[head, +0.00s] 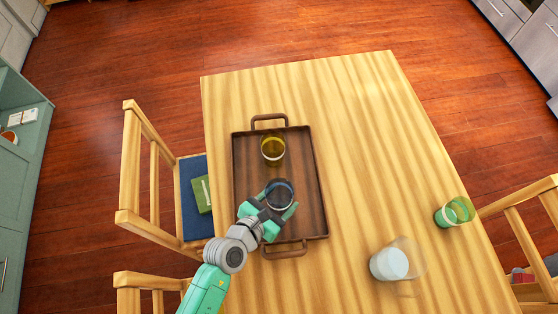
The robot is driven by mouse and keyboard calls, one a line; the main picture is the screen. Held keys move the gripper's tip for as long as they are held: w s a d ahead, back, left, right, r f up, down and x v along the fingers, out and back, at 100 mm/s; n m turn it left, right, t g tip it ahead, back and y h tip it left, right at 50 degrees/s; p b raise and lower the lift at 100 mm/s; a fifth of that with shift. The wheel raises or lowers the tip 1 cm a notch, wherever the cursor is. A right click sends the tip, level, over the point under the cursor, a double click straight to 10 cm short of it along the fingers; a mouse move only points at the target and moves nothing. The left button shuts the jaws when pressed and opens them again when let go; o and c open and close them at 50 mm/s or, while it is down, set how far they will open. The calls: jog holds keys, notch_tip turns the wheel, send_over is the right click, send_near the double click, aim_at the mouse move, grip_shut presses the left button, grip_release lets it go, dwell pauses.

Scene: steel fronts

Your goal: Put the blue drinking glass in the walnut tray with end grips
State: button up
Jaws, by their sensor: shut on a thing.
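The walnut tray (309,172) lies on the wooden table, with one end grip at its far end and one at its near end. My gripper (279,200) is over the near half of the tray. It is shut on the blue drinking glass (281,190), whose round rim shows between the fingers. The fingers hide the lower part of this glass, and I cannot tell whether its base touches the tray. A yellow glass (272,150) stands in the far half of the tray, apart from the blue one.
A green glass (457,211) stands near the table's right edge. A pale glass (389,264) and a clear, see-through item (411,252) are at the near right. Chairs (190,172) flank the table.

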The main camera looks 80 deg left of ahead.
jog(key=shift+f+b, duration=0.65)
jog(key=shift+f, duration=1.2)
jog(key=shift+f, duration=0.15)
jog(key=o, duration=1.1)
jog(key=shift+o, duration=0.2)
jog(key=shift+s+d+r, duration=0.1)
jog(key=shift+r, duration=0.1)
jog(key=v, duration=1.1)
jog(key=shift+s+d+r+b, duration=0.1)
jog(key=shift+s+d+b, duration=0.15)
jog(key=shift+b, duration=0.1)
